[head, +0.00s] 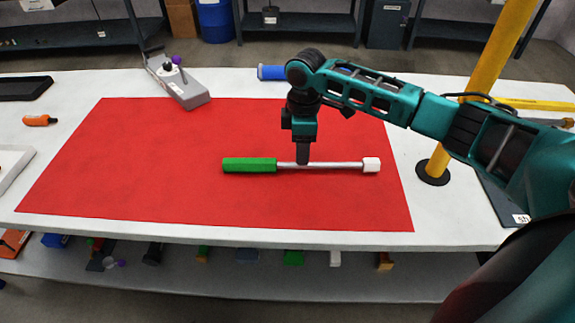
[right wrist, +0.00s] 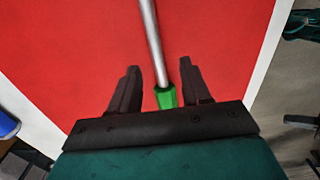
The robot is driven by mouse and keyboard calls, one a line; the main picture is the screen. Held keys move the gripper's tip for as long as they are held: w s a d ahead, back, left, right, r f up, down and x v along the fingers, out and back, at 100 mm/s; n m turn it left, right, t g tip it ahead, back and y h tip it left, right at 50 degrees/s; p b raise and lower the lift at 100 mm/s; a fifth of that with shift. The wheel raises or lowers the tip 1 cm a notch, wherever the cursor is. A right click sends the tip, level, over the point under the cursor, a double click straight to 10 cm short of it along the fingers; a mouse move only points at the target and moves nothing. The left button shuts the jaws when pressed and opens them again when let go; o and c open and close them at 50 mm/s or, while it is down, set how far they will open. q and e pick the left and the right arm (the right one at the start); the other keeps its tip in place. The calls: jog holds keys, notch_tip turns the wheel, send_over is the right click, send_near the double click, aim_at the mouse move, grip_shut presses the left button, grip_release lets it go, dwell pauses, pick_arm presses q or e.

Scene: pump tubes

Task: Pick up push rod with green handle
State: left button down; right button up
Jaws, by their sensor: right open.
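The push rod lies flat on the red mat (head: 130,160), with a green handle (head: 248,165) at the left, a metal shaft (head: 335,164) and a white tip (head: 371,165) at the right. My right gripper (head: 302,160) points down over the shaft, right of the handle. In the right wrist view, the gripper's fingers (right wrist: 157,88) are spread, one on each side of the rod (right wrist: 152,40). The green handle's end (right wrist: 166,97) shows between them, and the rest is hidden by the gripper body. I cannot tell whether the fingers touch the rod. My left gripper is not in view.
A grey device with a purple knob (head: 176,60) stands at the mat's back edge. A blue cylinder (head: 271,72) lies behind the arm. A yellow post (head: 440,160) rises at the right. An orange object (head: 40,120) lies at the left. The mat's left half is clear.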

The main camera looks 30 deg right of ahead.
jog(key=f, duration=0.5)
jog(key=shift+w+d+f, duration=0.1)
jog(key=shift+w+d, duration=0.05)
jog(key=shift+d, duration=0.05)
grip_shut()
dwell(0.4)
